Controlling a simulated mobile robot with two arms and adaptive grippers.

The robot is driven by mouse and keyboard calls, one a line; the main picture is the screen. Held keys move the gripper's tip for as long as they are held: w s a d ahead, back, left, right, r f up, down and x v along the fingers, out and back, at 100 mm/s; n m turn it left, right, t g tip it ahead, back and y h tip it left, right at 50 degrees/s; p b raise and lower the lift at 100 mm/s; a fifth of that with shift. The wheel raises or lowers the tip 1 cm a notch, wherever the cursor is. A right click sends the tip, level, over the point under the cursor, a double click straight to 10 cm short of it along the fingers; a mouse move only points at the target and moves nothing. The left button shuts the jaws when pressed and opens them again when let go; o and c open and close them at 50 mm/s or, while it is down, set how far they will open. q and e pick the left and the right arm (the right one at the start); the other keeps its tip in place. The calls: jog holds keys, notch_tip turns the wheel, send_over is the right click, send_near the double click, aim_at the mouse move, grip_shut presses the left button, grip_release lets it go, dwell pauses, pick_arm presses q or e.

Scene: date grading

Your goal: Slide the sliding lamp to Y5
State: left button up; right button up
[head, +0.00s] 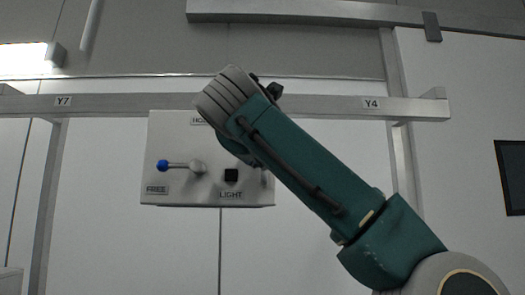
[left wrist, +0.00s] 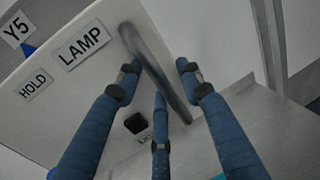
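The sliding lamp (head: 180,140) is a pale box hanging at the rail (head: 130,103). Its blue-ended lever (head: 163,166) points left, above the FREE label. In the left wrist view, a grey bar handle (left wrist: 155,70) stands out from the lamp face (left wrist: 75,95), which bears LAMP and HOLD labels. My left gripper (left wrist: 158,75) has its blue fingers spread on both sides of the bar, with visible gaps. The Y5 label (left wrist: 17,30) shows top left, with a blue marker (left wrist: 28,49) just below it. The handle and gripper are hidden behind my arm in the head view. My right gripper is not visible.
The rail carries a Y7 label (head: 63,101) at left and a Y4 label (head: 371,103) at right. My teal arm covers part of the rail between them. A black square (head: 231,175) sits above the LIGHT label. A dark panel (head: 511,177) hangs at the right.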

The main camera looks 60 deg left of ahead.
pick_arm(q)
jog(key=v, duration=1.2)
dwell(0.3)
